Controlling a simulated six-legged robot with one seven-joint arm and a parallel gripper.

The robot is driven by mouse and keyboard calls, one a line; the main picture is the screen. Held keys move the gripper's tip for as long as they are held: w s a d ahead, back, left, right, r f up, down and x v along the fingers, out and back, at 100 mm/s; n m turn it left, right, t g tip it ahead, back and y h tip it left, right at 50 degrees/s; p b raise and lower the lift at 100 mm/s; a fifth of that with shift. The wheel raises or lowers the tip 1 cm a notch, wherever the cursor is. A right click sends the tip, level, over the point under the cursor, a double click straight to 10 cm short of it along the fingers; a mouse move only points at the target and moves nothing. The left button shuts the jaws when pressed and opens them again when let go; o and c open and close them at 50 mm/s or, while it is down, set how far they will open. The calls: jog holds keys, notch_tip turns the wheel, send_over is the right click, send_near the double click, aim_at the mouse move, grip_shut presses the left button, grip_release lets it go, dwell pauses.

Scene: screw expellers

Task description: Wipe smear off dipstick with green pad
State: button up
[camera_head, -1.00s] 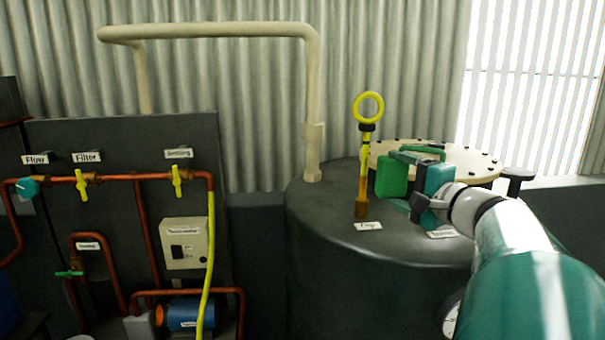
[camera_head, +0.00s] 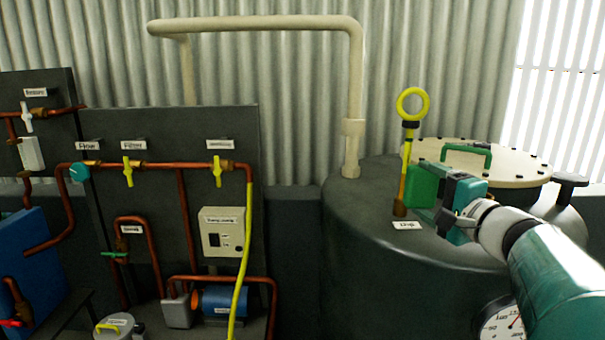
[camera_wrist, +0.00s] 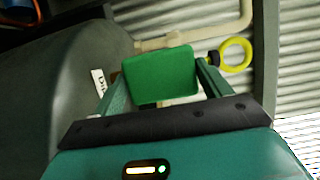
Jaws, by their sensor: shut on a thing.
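The dipstick (camera_head: 405,170) stands upright on the dark tank top, with a yellow ring at its top and a brown fitting at its foot. The green pad (camera_head: 422,184) is held in my gripper (camera_head: 440,195), right beside the dipstick's lower shaft. In the wrist view the pad (camera_wrist: 160,76) fills the space between the fingers of my gripper (camera_wrist: 160,85) and hides most of the shaft. The yellow ring (camera_wrist: 236,55) shows beyond the right finger. I cannot tell whether the pad touches the shaft. A smear cannot be made out.
A cream pipe (camera_head: 354,110) rises left of the dipstick. A panel with copper pipes and yellow valves (camera_head: 217,170) stands at left. A gauge (camera_head: 500,322) is low right.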

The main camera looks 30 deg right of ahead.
jog(key=shift+w+a+f, duration=0.3)
jog(key=shift+f, duration=0.15)
jog(key=shift+w+a+f, duration=0.25)
jog(key=shift+a+f, duration=0.05)
jog(key=shift+f, duration=0.15)
jog(key=shift+w+d, duration=0.45)
jog(key=shift+w, duration=0.4)
jog(key=shift+w+d, duration=0.5)
jog(key=shift+w, duration=0.35)
jog(key=shift+w+d, duration=0.45)
jog(key=shift+w, duration=0.4)
jog(key=shift+w+d, duration=0.25)
jog(key=shift+w, duration=0.25)
jog(key=shift+w+d, duration=0.25)
jog(key=shift+w, duration=0.2)
